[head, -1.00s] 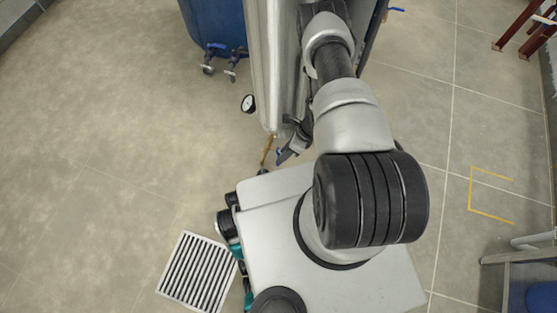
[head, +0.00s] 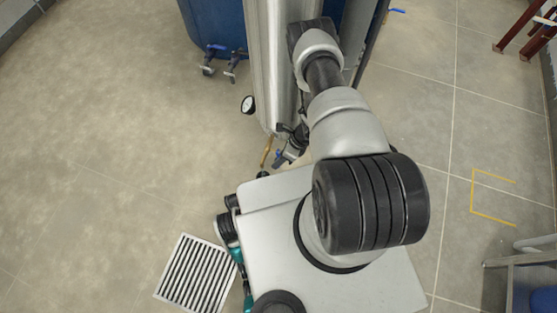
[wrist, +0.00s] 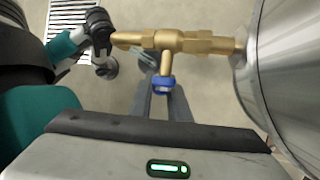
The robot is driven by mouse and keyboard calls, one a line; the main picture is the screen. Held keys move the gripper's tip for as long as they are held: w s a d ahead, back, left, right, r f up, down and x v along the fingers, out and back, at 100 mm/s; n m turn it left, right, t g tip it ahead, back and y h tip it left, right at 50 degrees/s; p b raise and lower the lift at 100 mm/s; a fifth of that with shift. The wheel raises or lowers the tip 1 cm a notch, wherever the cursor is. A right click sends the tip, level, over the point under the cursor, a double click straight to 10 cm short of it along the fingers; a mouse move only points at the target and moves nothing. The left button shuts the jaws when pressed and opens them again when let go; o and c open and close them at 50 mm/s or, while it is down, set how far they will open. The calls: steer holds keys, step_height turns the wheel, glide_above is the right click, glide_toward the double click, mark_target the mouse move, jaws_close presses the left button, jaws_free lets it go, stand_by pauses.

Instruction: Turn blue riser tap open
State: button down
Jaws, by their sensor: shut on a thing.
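The blue riser tap (wrist: 162,84) shows in the wrist view as a small blue cap on a brass fitting (wrist: 175,41), which runs to a shiny metal cylinder at the right. My gripper (wrist: 160,75) reaches up to it, with its narrow grey fingers close together around the tap's lever. The gripper is shut on the tap; the lever itself is mostly hidden by the fingers and cap, so its exact angle is unclear. In the head view, my gripper (head: 283,157) is small and partly covered by my arm, beside the brass pipe (head: 266,152).
The tall metal column (head: 270,70) stands close to my arm, with a round gauge (head: 248,104) at its side. A blue tank (head: 212,25) with blue-handled valves is behind it. A floor grate (head: 196,275) lies at lower left. Open floor spreads left.

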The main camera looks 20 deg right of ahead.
steer(key=shift+a, duration=0.15)
steer(key=shift+s+r+g+y, duration=0.1)
steer(key=shift+s+g+y, duration=0.15)
steer(key=shift+g+y, duration=0.3)
steer(key=c, duration=1.7)
jaws_free()
steer(key=shift+o, duration=0.2)
steer(key=shift+w+h, duration=0.1)
steer(key=shift+h, duration=0.15)
